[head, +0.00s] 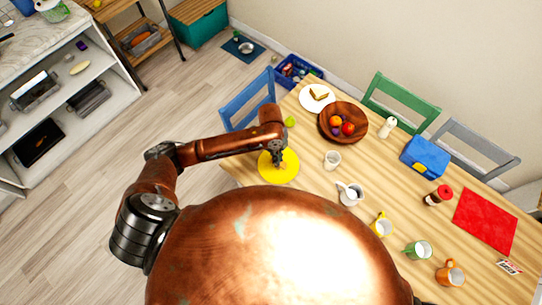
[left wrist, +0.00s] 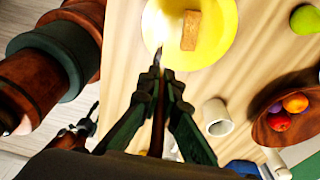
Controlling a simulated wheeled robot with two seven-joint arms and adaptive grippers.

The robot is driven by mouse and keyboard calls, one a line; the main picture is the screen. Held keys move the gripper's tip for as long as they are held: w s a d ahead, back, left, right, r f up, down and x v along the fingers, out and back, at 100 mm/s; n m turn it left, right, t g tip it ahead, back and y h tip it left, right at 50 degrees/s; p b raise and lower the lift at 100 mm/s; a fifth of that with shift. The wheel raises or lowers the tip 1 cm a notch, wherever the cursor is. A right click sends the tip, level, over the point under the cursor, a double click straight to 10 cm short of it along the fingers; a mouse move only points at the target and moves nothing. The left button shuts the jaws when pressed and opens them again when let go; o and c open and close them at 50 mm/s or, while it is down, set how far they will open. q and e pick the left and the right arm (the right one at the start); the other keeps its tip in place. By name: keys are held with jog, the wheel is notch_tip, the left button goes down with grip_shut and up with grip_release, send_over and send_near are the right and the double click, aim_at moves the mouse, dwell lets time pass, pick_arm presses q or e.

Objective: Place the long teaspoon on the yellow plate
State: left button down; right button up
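The yellow plate (head: 267,172) lies at the table's left end in the head view and at the top of the left wrist view (left wrist: 225,45). A small brown block of food (left wrist: 190,30) rests on it. My left gripper (head: 279,160) is just above the plate. In the left wrist view my left gripper (left wrist: 160,82) has its fingers close together around a thin, long thing that looks like the long teaspoon (left wrist: 157,58); its bright tip sticks out toward the plate's rim. Most of it is hidden between the fingers. A dark part at lower left there may be my right gripper (left wrist: 88,127).
A white cup (head: 332,160) and a brown fruit bowl (head: 343,108) stand right of the plate. A jug (head: 350,195) and several mugs stand farther right. A blue chair (head: 247,100) is at the left end.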

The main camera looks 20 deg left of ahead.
pick_arm(q)
jog(key=w+a+f, duration=0.1)
jog(key=f, duration=0.2)
jog(key=w+a+f, duration=0.1)
jog(key=a+f, duration=0.1)
jog(key=f, duration=0.1)
jog(key=w+a+f, duration=0.1)
jog(key=w+f, duration=0.1)
jog(key=f, duration=0.1)
jog(key=shift+a+f+p, duration=0.25)
jog(key=shift+p, duration=0.05)
jog(key=c, duration=2.6)
grip_release()
jog(key=shift+f, duration=0.1)
jog(key=shift+c, duration=0.2)
jog(key=o, duration=0.5)
jog(key=r, duration=0.4)
jog(key=a+r, duration=0.1)
jog(key=r, duration=0.7)
jog(key=shift+w+a+r+b, duration=0.1)
jog(key=shift+w+a+b, duration=0.2)
